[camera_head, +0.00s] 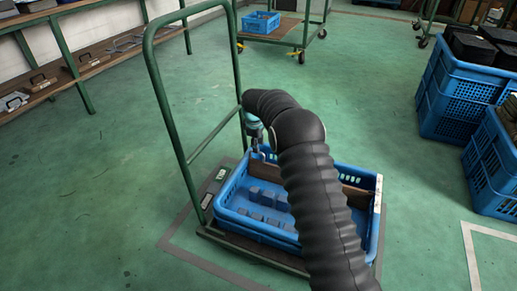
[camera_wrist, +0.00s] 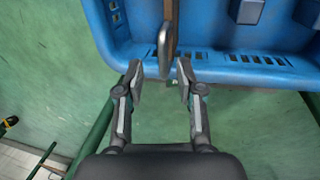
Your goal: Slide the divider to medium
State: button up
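The divider (camera_head: 265,171) is a thin brown panel standing across the blue tray (camera_head: 262,232) toward its far side in the head view; my arm hides its middle. In the wrist view the divider's grey-brown end (camera_wrist: 167,44) stands upright at the tray wall (camera_wrist: 122,50). My gripper (camera_wrist: 160,68) is open there, with one finger to each side of the divider's end and the divider slightly ahead of the fingertips. No contact shows. In the head view my gripper (camera_head: 259,144) is small and partly hidden above the tray's far left corner.
Several grey-blue blocks (camera_head: 267,197) lie in the tray. The tray sits on a cart with a tall green handle (camera_head: 168,100) at its left. Stacked blue crates (camera_head: 458,105) stand at right. A green-framed bench (camera_head: 70,65) is at upper left. Floor between is clear.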

notch_tip(320, 180, up, 9)
jog(key=s, duration=0.1)
jog(key=shift+s+a, duration=0.25)
jog(key=shift+s, duration=0.1)
